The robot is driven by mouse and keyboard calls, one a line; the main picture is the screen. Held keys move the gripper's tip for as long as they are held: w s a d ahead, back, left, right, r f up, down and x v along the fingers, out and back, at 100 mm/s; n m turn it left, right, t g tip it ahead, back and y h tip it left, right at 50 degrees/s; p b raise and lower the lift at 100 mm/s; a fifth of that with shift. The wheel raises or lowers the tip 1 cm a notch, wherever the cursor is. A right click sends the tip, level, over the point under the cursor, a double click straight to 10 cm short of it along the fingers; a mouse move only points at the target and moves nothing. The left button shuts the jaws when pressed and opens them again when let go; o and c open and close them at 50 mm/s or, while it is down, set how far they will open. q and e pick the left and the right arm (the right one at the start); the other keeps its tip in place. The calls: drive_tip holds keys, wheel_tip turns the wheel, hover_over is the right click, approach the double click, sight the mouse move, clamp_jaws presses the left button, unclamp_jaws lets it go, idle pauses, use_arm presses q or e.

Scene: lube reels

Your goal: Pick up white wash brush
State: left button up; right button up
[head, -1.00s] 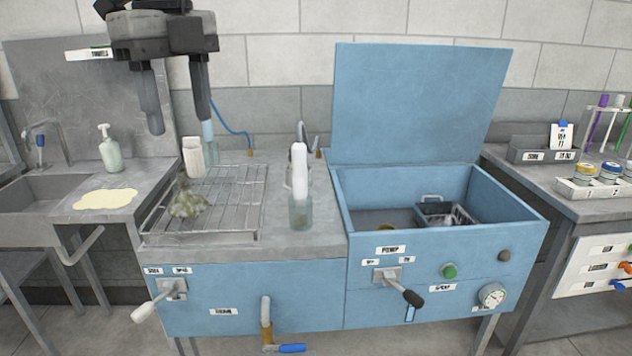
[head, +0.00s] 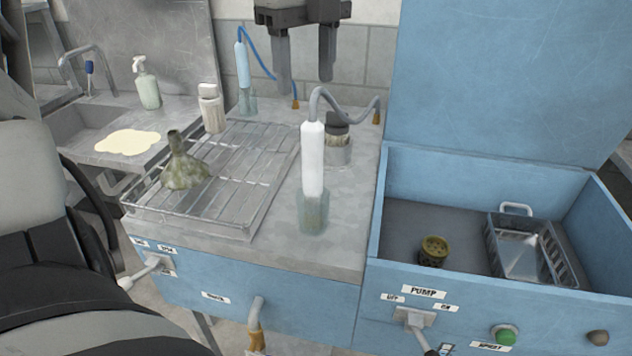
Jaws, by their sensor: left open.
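The white wash brush (head: 313,158) stands upright with its lower end in a translucent cup (head: 313,215) on the blue bench's grey top. A grey hose arches from its upper end to a brass fitting at the right. My left gripper (head: 305,76) is open and empty, with its fingers pointing down. In the picture it is above and behind the brush, apart from it. My right gripper is not in view.
A dirty funnel (head: 183,168) sits on the wire rack (head: 245,190). The open washer basin (head: 455,195) at right holds a basket (head: 525,250) and a dirty round part (head: 433,250).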

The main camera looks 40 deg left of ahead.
sight(312, 120)
use_arm(q)
wheel_tip(312, 120, down, 3)
drive_tip(key=shift+f, duration=0.4)
drive_tip(key=shift+w+f, duration=0.15)
drive_tip(key=shift+f, duration=0.35)
drive_tip(key=f, duration=0.1)
drive_tip(key=f+p, duration=0.1)
drive_tip(key=f, duration=0.1)
drive_tip(key=shift+w+d+f, duration=0.1)
drive_tip(key=shift+w+f, duration=0.2)
drive_tip(key=shift+f, duration=0.45)
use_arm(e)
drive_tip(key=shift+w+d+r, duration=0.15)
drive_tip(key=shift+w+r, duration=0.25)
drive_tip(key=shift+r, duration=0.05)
